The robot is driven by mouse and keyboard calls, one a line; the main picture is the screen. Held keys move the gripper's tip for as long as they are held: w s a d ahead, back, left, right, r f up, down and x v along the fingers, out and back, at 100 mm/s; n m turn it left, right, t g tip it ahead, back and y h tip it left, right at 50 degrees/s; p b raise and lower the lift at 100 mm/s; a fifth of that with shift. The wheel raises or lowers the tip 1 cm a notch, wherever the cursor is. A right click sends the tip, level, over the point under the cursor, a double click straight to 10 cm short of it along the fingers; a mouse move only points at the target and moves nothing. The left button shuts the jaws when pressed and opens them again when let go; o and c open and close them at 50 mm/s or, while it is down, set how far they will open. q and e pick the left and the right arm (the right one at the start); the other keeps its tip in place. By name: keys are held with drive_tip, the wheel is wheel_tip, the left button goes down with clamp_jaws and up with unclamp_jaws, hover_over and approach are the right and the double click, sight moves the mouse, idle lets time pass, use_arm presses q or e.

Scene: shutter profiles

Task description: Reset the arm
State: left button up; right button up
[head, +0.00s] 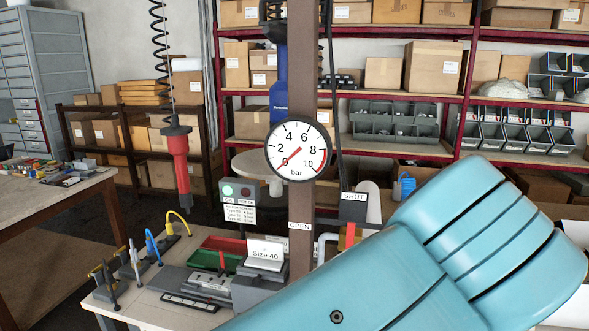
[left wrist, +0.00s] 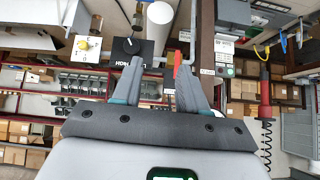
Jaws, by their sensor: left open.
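My left gripper (left wrist: 158,68) shows in the left wrist view, where the scene appears upside down. Its two grey fingers are spread apart with nothing held between them. A red lever (left wrist: 177,64) appears beside the right-hand finger; I cannot tell whether they touch. In the head view a large teal link of my arm (head: 440,265) fills the lower right. It hides part of the bench, and no gripper shows there. My right gripper is in neither view.
A brown post (head: 302,215) carries a pressure gauge (head: 298,147) with its needle near 0. A SHUT sign (head: 353,206) is beside it. A red tool (head: 177,158) hangs on a coiled cord. The workbench (head: 150,309) holds trays and blocks. Shelves with boxes (head: 435,67) stand behind.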

use_arm(q)
drive_tip(key=w+a+f+g, duration=0.2)
drive_tip(key=w+f, duration=0.1)
drive_tip(key=f, duration=0.8)
drive_tip(key=w+a+f+m+g, duration=0.1)
drive_tip(key=w+a+f+g, duration=0.15)
drive_tip(key=f, duration=0.85)
drive_tip(key=w+a+f+g, duration=0.15)
drive_tip(key=w+f, duration=0.25)
drive_tip(key=f, duration=0.7)
drive_tip(key=s+a+f+n+g+h, duration=0.1)
drive_tip(key=s+a+f, duration=0.35)
drive_tip(key=f, duration=0.45)
drive_tip(key=s+a+f+n+g+h, duration=0.1)
drive_tip(key=s+a+f+n, duration=0.1)
drive_tip(key=s+a+f, duration=0.5)
drive_tip(key=s+a+f+n, duration=0.3)
drive_tip(key=s+a+f, duration=0.3)
drive_tip(key=s+f, duration=0.2)
drive_tip(key=shift+s+a+f, duration=0.3)
drive_tip(key=shift+a+f, duration=0.05)
drive_tip(key=shift+f, duration=0.4)
